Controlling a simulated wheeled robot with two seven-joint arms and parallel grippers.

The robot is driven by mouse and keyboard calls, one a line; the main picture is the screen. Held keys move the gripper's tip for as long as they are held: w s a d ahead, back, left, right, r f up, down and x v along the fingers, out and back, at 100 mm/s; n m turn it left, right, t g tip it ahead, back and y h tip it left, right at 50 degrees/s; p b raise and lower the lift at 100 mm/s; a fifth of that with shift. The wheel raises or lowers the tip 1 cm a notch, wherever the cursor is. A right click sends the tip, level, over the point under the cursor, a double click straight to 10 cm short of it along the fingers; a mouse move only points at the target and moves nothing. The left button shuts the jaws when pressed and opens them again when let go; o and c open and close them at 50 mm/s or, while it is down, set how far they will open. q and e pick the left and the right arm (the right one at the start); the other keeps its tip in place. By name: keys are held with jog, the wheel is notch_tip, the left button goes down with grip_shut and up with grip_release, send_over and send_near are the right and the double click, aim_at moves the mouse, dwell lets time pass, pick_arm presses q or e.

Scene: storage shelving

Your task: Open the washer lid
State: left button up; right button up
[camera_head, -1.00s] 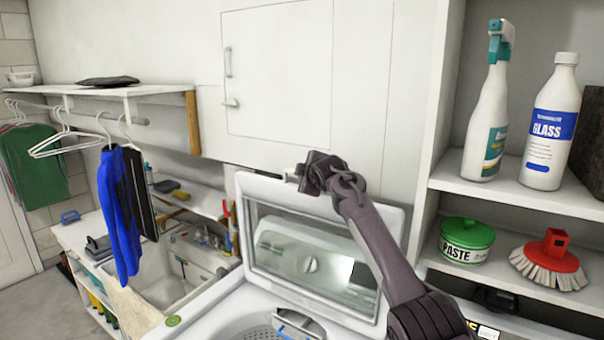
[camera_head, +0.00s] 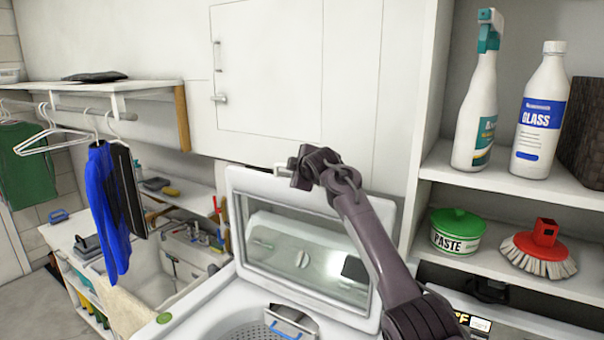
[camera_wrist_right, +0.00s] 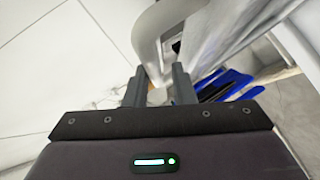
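The washer lid (camera_head: 232,190) is raised and stands tilted back behind the open top of the washer (camera_head: 180,312). It is a white frame around a clear window. The drum (camera_head: 252,335) is visible below it. My right gripper (camera_head: 284,168) is at the upper left part of the lid's top edge, pointing left. In the right wrist view, the two fingers (camera_wrist_right: 158,88) stand a little apart, with a curved whitish edge between or just beyond them. I cannot tell whether they press on it. My left gripper is in neither view.
A shelf unit (camera_head: 520,188) at the right holds a spray bottle (camera_head: 475,110), a glass cleaner bottle (camera_head: 540,115), a paste tub (camera_head: 457,232) and a brush (camera_head: 540,250). A sink (camera_head: 185,265) and hanging clothes (camera_head: 110,215) are at the left. A wall cabinet (camera_head: 270,70) is behind the lid.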

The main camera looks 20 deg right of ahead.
jog(key=b+v, duration=0.3)
jog(key=v, duration=0.3)
jog(key=shift+s+d, duration=0.1)
dwell(0.3)
